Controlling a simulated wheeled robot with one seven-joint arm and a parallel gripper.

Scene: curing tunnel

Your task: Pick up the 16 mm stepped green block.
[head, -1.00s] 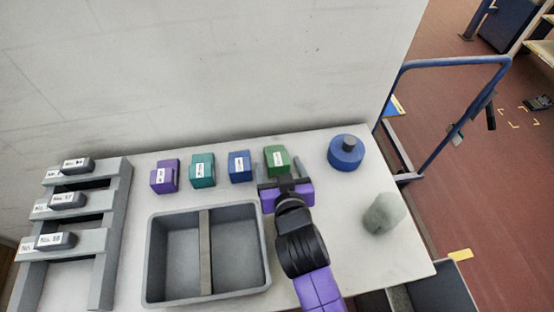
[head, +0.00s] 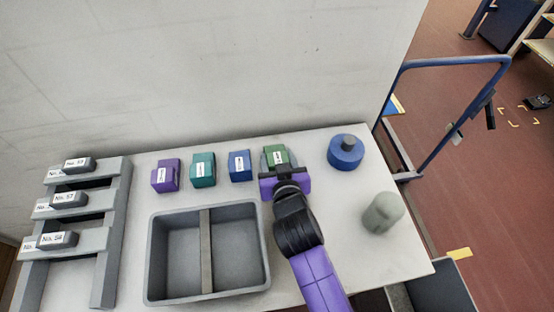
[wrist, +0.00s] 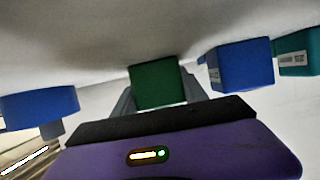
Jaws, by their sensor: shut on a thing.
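The green block (head: 276,154) with a white label stands at the right end of a row of blocks at the back of the table. My gripper (head: 277,161) reaches it from the front, with one grey finger on each side, shut on it. In the wrist view the green block (wrist: 157,84) sits between the two grey fingers, above the dark edge of my gripper (wrist: 158,100). Its lower front is hidden by my gripper in the head view. I cannot tell whether it is off the table, and its step and label text are not readable.
A blue block (head: 240,166) stands close left of the gripped block, then teal (head: 203,170) and purple (head: 165,176) blocks. A blue knobbed cylinder (head: 345,153) and a grey-green rounded piece (head: 382,214) stand right. A divided grey tray (head: 153,270) and grey rack (head: 112,230) lie left.

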